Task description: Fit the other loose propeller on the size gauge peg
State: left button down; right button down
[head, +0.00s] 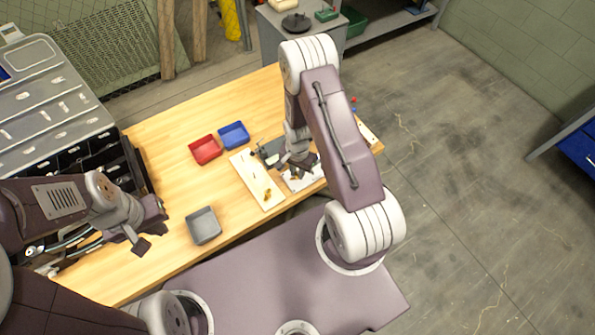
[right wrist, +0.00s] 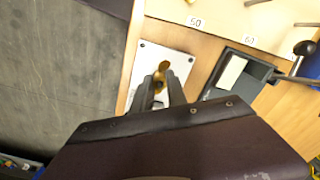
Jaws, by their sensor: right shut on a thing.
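My right gripper (head: 300,172) is over the right part of the table, above a white plate (head: 312,181). In the right wrist view its fingers (right wrist: 160,88) are shut on a gold propeller (right wrist: 161,72); the fingers hide part of it. The white plate (right wrist: 174,57) lies beneath. The cream size gauge board (head: 248,170) lies to the left of this gripper, with another gold propeller (head: 267,195) at its near end. The board (right wrist: 230,14) shows pegs and number labels in the wrist view. My left gripper (head: 148,233) appears open and empty, over the table's left part.
A red tray (head: 205,149), a blue tray (head: 234,135) and a grey tray (head: 204,226) sit on the table (head: 170,150). Black bins (head: 85,158) stand at left.

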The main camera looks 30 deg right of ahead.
jog(key=c, duration=1.2)
grip_release()
jog(key=shift+c, duration=0.2)
notch_tip(320, 180, up, 9)
jog(key=shift+r, duration=0.1)
notch_tip(320, 180, up, 4)
jog(key=p, duration=0.3)
